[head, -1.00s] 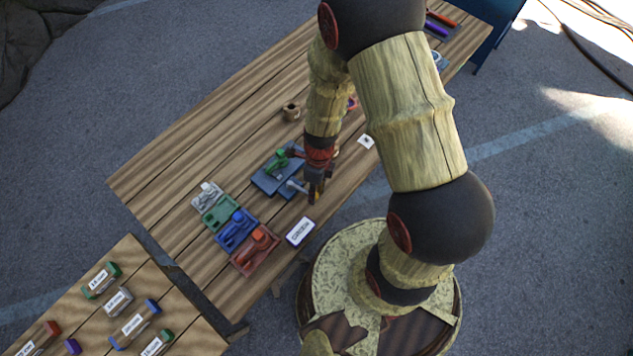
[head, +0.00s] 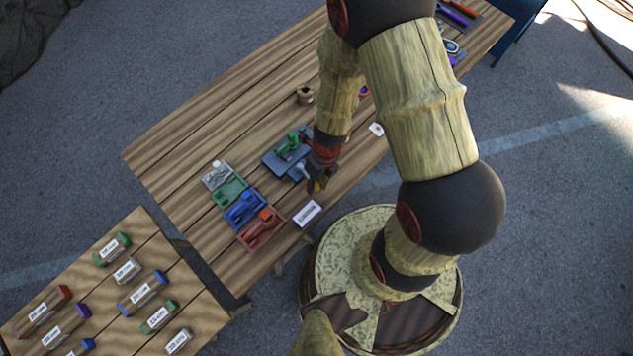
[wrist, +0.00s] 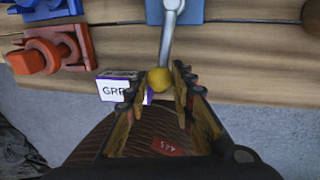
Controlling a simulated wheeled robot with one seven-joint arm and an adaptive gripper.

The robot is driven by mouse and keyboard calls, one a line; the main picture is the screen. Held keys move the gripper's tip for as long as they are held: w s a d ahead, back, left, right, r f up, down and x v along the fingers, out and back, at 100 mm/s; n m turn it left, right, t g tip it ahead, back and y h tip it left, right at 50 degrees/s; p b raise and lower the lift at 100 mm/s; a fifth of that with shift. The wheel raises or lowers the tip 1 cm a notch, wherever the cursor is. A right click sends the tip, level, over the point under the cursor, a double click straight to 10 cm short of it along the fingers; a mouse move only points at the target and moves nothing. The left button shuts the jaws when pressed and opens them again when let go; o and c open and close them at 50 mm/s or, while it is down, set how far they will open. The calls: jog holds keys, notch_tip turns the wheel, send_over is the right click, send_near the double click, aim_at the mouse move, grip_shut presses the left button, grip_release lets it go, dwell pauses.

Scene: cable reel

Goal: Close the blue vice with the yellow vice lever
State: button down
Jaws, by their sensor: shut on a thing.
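The blue vice (head: 272,165) stands on the wooden workbench with a green part (head: 289,142) on top. In the wrist view only a piece of blue body (wrist: 190,14) shows at the top edge. The vice lever has a grey shaft (wrist: 167,40) ending in a yellow ball knob (wrist: 159,80). My gripper (wrist: 160,92) has its fingers on both sides of the knob and is shut on it. In the head view my gripper (head: 316,186) is beside the vice, towards the bench's near edge, and the knob is mostly hidden there. The vice's jaw gap is not clear.
A brown cup (head: 305,95) stands behind the vice. A second table (head: 95,290) holds several labelled items.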

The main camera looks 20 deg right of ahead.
jog(key=c, duration=1.5)
grip_release()
jog(key=shift+a, duration=0.1)
jog(key=shift+r, duration=0.1)
notch_tip(320, 180, up, 12)
jog(key=w+d, duration=0.1)
jog(key=d, duration=0.1)
jog(key=shift+f, duration=0.2)
